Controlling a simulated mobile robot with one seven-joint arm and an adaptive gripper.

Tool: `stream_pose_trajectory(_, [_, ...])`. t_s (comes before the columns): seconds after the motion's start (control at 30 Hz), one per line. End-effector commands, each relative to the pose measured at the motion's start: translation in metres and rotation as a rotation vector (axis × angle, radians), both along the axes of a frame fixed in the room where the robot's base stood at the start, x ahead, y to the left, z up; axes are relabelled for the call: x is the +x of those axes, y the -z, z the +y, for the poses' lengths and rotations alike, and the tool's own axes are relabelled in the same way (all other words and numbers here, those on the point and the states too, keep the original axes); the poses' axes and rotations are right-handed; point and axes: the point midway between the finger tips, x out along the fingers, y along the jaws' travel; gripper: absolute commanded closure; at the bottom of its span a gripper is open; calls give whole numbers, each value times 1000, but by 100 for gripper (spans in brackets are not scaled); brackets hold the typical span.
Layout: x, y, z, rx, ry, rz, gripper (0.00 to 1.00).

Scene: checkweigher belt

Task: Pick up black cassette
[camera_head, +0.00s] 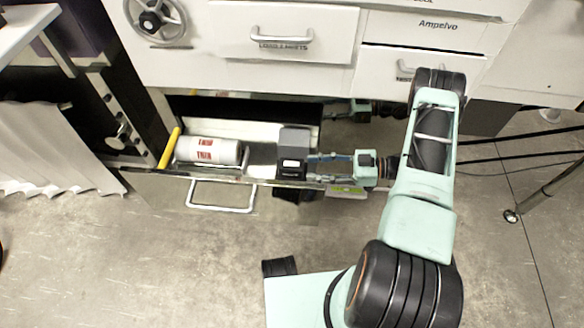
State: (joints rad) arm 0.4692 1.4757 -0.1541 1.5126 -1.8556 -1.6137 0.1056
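The black cassette (293,141) is a dark box with a grey top and a small white label on its front. It stands at the right part of the open drawer (160,188), by the front rim. My gripper (312,168) reaches in from the right, with its fingertips at the cassette's right side. The two fingers look spread apart. Whether they touch or grip the cassette cannot be told from this view, nor whether the cassette rests on the drawer floor.
A white cylinder with red print (210,151) lies in the drawer, left of the cassette. A yellow stick (169,148) leans at the drawer's left end. Closed drawers (280,35) are above. A white curtain-like sheet (45,150) is at left. The floor in front is mostly clear.

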Motion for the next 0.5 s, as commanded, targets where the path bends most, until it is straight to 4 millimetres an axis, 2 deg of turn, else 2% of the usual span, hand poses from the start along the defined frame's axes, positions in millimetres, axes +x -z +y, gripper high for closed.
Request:
stream_pose_trajectory(0.1, [4,3,18,0,-1,0,61])
stream_pose_trajectory(0.33, [7,4,36,-1,-1,-2,61])
stream_pose_trajectory(0.5, [10,4,62,-1,-2,-1,61])
